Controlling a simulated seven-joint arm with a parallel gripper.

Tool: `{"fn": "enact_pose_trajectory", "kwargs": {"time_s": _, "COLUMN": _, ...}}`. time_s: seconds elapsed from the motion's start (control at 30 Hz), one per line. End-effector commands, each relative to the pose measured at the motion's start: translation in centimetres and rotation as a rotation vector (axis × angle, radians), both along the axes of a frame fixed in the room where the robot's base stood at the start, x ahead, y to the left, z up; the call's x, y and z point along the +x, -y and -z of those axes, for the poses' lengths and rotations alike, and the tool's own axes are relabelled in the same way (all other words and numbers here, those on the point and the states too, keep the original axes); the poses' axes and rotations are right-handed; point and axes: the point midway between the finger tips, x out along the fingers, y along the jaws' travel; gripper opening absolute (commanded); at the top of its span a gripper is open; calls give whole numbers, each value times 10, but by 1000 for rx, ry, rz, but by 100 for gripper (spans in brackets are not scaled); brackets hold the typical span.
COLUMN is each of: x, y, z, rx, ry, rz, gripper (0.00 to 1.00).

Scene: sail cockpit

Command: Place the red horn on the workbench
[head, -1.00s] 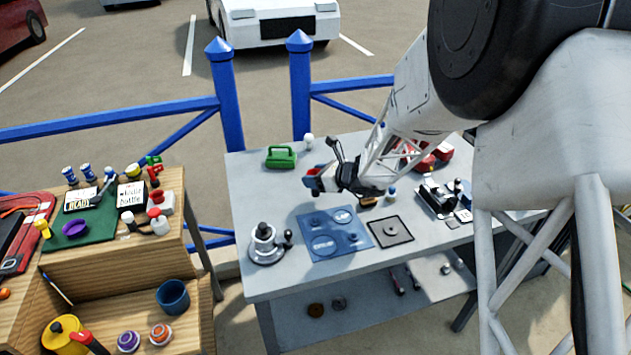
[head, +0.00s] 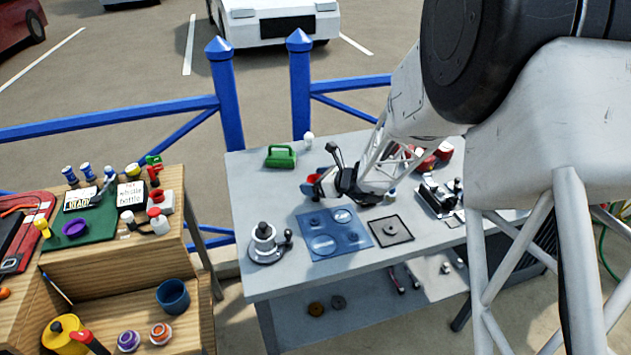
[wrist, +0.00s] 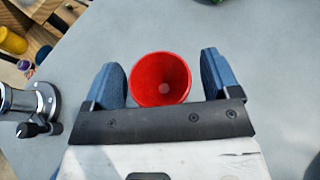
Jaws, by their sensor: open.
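The red horn (wrist: 160,78) shows in the wrist view with its wide round mouth toward the camera. It sits between the two blue fingers of my gripper (wrist: 163,80), which is open with a narrow gap on each side. The grey workbench (wrist: 240,50) top is behind and around it. In the head view my gripper (head: 318,186) is low over the back middle of the workbench (head: 250,190), and only a little red shows beside it. The arm hides most of the horn there.
A green handled object (head: 281,157) stands behind my gripper. A blue mat (head: 322,245), a dark square plate (head: 391,231) and a grey round device (head: 265,243) lie in front. A black device (head: 437,201) stands right. The bench's left strip is mostly clear.

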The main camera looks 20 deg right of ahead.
Motion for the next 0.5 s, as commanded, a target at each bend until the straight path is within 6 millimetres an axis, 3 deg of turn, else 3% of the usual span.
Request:
{"fn": "enact_pose_trajectory", "kwargs": {"time_s": 0.3, "x": -1, "y": 1, "z": -4, "rx": 0, "ry": 0, "rz": 0, "gripper": 82}}
{"fn": "enact_pose_trajectory", "kwargs": {"time_s": 0.5, "x": -11, "y": 10, "z": -9, "rx": 1, "ry": 0, "rz": 1, "gripper": 82}}
